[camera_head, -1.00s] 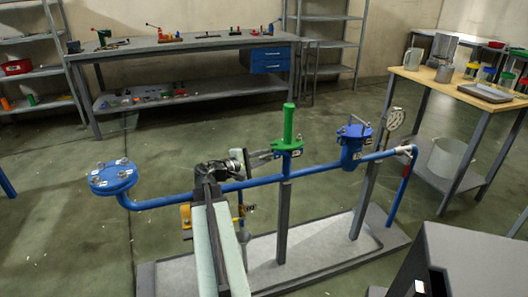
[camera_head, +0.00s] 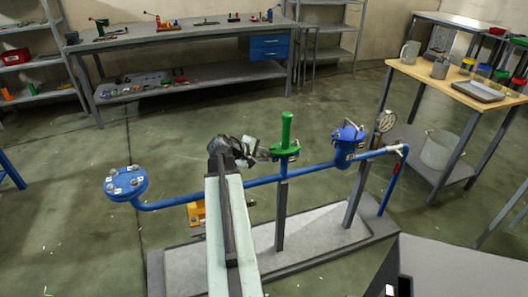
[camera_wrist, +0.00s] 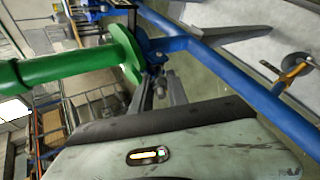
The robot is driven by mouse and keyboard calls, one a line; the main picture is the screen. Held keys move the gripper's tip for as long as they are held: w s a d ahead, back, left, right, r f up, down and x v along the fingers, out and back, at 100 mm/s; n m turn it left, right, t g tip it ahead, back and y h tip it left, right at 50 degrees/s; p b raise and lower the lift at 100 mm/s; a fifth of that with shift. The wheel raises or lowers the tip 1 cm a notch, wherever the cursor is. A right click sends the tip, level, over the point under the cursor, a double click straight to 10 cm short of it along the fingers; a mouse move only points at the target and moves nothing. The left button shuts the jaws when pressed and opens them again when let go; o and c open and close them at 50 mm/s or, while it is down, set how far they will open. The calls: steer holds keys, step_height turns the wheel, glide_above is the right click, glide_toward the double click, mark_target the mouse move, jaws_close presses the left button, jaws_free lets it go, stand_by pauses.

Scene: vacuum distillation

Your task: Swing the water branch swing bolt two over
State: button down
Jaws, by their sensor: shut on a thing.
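The water branch is a blue pipe (camera_head: 262,181) with a green upright fitting (camera_head: 287,132) on a flange near its middle. In the wrist view the green fitting (camera_wrist: 70,66) and its disc fill the upper left, beside a blue flange (camera_wrist: 153,48). My gripper (camera_head: 264,153) reaches the left side of this flange from the front. In the wrist view my gripper (camera_wrist: 166,88) is shut on a small grey metal piece at the flange edge. It appears to be a swing bolt; its number cannot be read and the fingers hide most of it.
A blue bolted flange (camera_head: 126,181) ends the pipe at left. A blue capped vessel (camera_head: 348,142) and a pressure gauge (camera_head: 386,121) stand at right. A yellow-handled valve (camera_head: 197,213) hangs below the pipe. The grey base plate (camera_head: 330,231) lies on open floor.

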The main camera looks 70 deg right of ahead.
steer(key=shift+s+a, duration=0.1)
steer(key=c, duration=1.5)
jaws_free()
steer(key=shift+c, duration=0.2)
steer(key=shift+r, duration=0.15)
steer(key=p+v, duration=0.4)
steer(key=v, duration=0.3)
steer(key=shift+a+r+p, duration=0.15)
steer(key=shift+a+p, duration=0.15)
steer(key=shift+a, duration=0.05)
